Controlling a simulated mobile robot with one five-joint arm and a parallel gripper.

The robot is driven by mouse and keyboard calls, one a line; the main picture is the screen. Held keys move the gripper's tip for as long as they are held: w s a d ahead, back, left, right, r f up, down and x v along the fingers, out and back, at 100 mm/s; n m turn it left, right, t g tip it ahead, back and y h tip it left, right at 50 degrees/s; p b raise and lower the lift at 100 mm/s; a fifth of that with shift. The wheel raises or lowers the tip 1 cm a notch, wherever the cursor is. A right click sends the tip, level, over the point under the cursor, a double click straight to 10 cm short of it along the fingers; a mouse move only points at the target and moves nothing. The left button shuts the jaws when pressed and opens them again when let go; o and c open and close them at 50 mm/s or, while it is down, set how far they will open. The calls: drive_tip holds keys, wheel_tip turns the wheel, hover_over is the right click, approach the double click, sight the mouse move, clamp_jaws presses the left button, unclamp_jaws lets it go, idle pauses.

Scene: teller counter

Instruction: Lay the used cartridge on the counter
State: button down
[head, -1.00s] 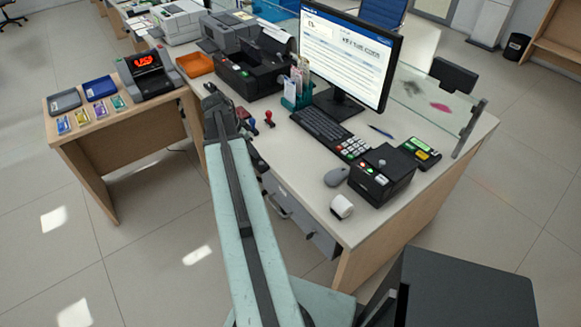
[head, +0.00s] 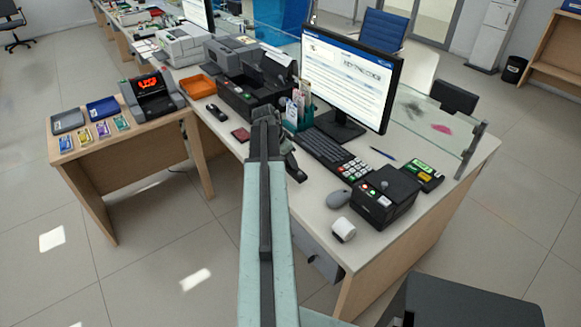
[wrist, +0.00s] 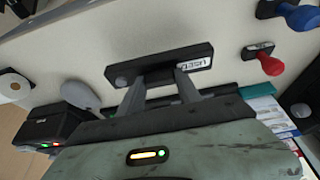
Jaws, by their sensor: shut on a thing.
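The used cartridge (wrist: 147,68) is a black bar with a white label reading USED. In the wrist view it lies across the tips of my gripper (wrist: 160,84), which is shut on it. The pale counter (wrist: 110,38) fills the view behind it; I cannot tell whether the cartridge touches it. In the head view my gripper (head: 291,170) is at the counter's near edge, left of the keyboard, mostly hidden by my arm. The counter (head: 318,190) shows bare to its right.
In the wrist view a red-handled stamp (wrist: 268,63) and a blue-handled stamp (wrist: 300,16) stand right of the cartridge. The mouse (head: 339,198), white roll (head: 344,230) and black card device (head: 385,195) stand toward the counter's right end. The keyboard (head: 318,150) lies behind.

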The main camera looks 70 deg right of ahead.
drive_tip(key=b+x, duration=0.4)
drive_tip(key=shift+w+a+f, duration=0.2)
drive_tip(key=shift+a, duration=0.15)
drive_tip(key=shift+r, duration=0.25)
drive_tip(key=shift+f, duration=0.2)
drive_tip(key=c, duration=0.8)
unclamp_jaws()
drive_tip(key=shift+c, duration=0.2)
drive_tip(key=shift+r, duration=0.1)
drive_tip(key=shift+r+p, duration=0.45)
drive_tip(key=shift+p, duration=0.15)
drive_tip(key=p+v, duration=1)
drive_tip(key=v, duration=0.1)
drive_tip(key=shift+a, duration=0.15)
